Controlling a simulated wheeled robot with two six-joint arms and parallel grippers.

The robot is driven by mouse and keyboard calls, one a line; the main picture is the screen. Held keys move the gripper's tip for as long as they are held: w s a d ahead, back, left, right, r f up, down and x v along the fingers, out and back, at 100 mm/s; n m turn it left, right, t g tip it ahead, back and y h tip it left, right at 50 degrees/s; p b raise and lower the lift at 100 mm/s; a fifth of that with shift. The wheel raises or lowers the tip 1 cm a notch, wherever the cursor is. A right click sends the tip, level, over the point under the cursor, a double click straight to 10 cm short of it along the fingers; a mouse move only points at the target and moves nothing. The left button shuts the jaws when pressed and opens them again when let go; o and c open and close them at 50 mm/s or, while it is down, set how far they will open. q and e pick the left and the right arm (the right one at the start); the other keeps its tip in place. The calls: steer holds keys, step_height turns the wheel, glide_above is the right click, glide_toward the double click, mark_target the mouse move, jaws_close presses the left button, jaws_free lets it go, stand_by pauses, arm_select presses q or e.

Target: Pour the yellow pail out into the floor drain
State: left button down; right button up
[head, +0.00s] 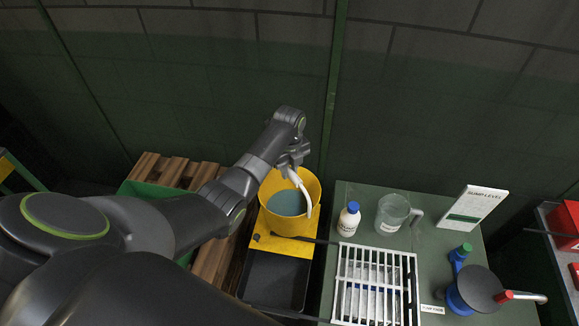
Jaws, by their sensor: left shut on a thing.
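The yellow pail (273,186) sits upright over a yellow stand, with grey-blue liquid (287,202) inside it. A pale curved handle (301,190) rises along its right side. My left gripper (293,165) reaches in from the left over the pail's far rim and is shut at the top of this handle. The fingertips are small and partly hidden by the wrist. I cannot tell whether the pail's base touches the stand. No floor drain can be made out for certain. My right gripper is not in view.
The yellow stand (262,238) has a black tray (272,280) in front. A green table (443,243) to the right bears a white slatted grate (344,288), a blue-capped bottle (348,221), a clear jug (391,213), a sign (472,209) and a dark disc (480,287). Wooden slats (211,262) lie left.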

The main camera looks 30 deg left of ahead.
arm_select(q)
steer(key=shift+w+f+b, duration=0.15)
steer(key=shift+f+b, duration=1.15)
steer(key=shift+f, duration=0.75)
steer(key=shift+f+b, duration=0.65)
steer(key=shift+f, duration=0.35)
steer(key=c, duration=1.2)
jaws_free()
steer(key=shift+o, duration=0.3)
steer(key=shift+s+f, duration=0.25)
steer(key=shift+s, duration=0.05)
steer(key=r, duration=0.5)
steer(key=r+b, duration=0.1)
steer(key=r, duration=0.4)
steer(key=shift+w+r, duration=0.2)
steer(key=shift+r, duration=0.2)
step_height(320, 180, up, 7)
steer(key=p, duration=0.3)
